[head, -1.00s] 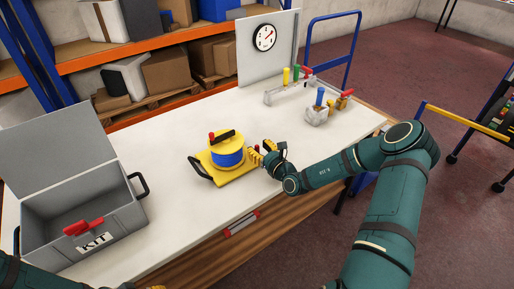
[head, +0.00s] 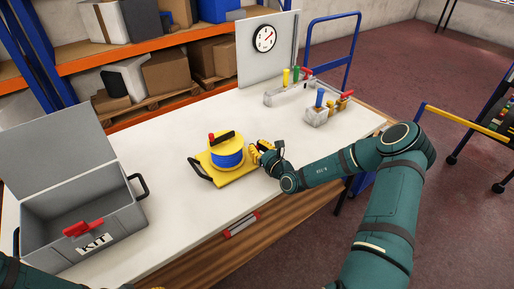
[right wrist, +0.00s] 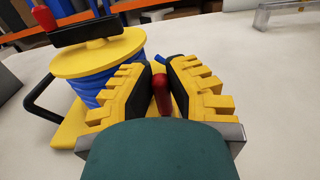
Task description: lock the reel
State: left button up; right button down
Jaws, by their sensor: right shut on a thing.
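The reel (head: 227,158) stands on the white table, with a yellow base and top disc and a blue wound drum. A black crank bar with a red knob lies across its top, and a black handle sticks out at its left. It also shows at the left of the right wrist view (right wrist: 98,72). My right gripper (head: 256,150) is at the reel's right side, its yellow fingers shut on a red lever (right wrist: 162,93). The lever's lower end is hidden. Only a yellow sliver, probably my left gripper (head: 156,287), shows at the bottom edge.
An open grey KIT box (head: 118,222) with a red latch stands at the left. A pale fixture with coloured handles (head: 287,92) and a smaller block (head: 318,116) stand at the back right. A red-and-grey strip (head: 241,225) is on the front edge. Table around the reel is clear.

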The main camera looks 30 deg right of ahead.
jog(key=shift+d+r+m+p, duration=0.15)
jog(key=shift+d+m+p, duration=0.2)
jog(key=shift+m+p, duration=0.65)
jog(key=shift+w+d+m+p, duration=0.1)
jog(key=shift+d+m+p, duration=0.4)
jog(key=shift+m+p, duration=0.6)
jog(key=m, duration=0.1)
jog(key=d+f+m+p, duration=0.1)
jog(key=shift+m, duration=0.3)
jog(key=shift+d+f+m+p, duration=0.25)
jog(key=shift+d+f+m, duration=0.05)
jog(key=shift+m, duration=0.5)
jog(key=shift+d+f+m+p, duration=0.2)
jog(key=shift+d+f+m, duration=0.05)
jog(key=shift+m, duration=0.55)
jog(key=c, duration=0.9)
grip_release()
jog(key=shift+c, duration=0.2)
jog(key=s, duration=1.2)
jog(key=shift+d, duration=0.4)
